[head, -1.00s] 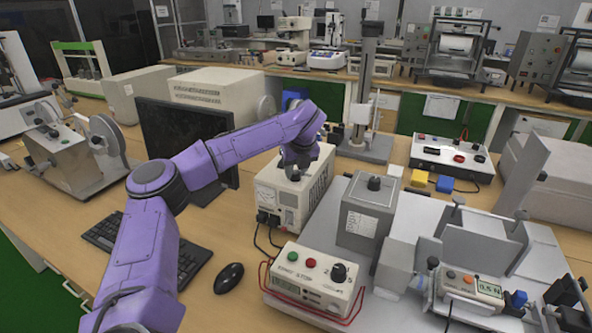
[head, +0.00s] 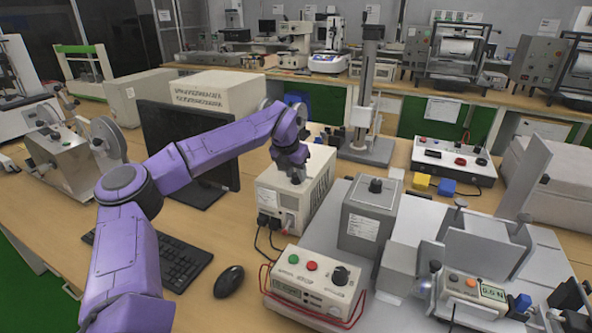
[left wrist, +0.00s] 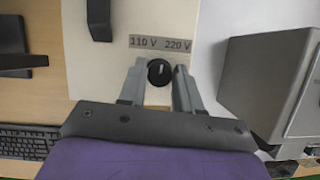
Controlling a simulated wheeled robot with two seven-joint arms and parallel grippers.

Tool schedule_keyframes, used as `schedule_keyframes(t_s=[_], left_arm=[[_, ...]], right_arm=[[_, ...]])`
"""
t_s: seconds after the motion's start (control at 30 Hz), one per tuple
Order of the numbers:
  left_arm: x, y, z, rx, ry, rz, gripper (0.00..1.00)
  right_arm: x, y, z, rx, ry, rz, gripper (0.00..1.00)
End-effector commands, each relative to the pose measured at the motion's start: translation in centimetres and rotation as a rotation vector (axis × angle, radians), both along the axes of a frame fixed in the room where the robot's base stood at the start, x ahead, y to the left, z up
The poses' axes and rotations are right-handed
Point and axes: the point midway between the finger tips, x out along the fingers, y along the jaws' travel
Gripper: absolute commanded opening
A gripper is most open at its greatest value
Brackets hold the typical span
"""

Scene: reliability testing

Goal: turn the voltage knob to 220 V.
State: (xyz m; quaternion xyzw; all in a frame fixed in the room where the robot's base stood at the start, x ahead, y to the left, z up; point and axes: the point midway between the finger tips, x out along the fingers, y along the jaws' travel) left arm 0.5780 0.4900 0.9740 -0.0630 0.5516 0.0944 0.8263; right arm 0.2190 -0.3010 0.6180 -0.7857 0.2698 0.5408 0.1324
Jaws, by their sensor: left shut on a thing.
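The voltage knob (left wrist: 160,71) is a small round black knob with a white mark, on the top face of a cream-coloured power unit (left wrist: 108,68). A "110 V 220 V" label (left wrist: 160,43) lies just above the knob in the left wrist view. My left gripper (left wrist: 160,76) has its grey fingers on both sides of the knob and is shut on it. In the head view my left gripper (head: 295,178) comes down onto the power unit (head: 316,192) and hides the knob. The exact direction of the white mark is hard to read. My right gripper is not in view.
A grey box with a knob (head: 370,215) stands right of the power unit. A meter box (head: 314,287) with red leads is in front. A monitor (head: 185,130), keyboard (head: 175,262) and mouse (head: 229,281) are on the left. A tall stand (head: 365,110) is behind.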

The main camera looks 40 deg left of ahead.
Motion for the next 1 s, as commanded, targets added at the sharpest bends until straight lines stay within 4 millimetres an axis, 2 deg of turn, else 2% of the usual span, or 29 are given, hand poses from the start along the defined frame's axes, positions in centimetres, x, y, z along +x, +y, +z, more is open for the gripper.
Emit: schedule_keyframes(t_s=[0.6, 1.0], left_arm=[[0.0, 0.4, 0.2, -0.003, 0.004, -0.530, 0.03], [0.0, 0.5, 0.0, 0.000, 0.002, -0.697, 0.03]], right_arm=[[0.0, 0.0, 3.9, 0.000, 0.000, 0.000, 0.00], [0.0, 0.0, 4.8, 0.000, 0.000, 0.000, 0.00]])
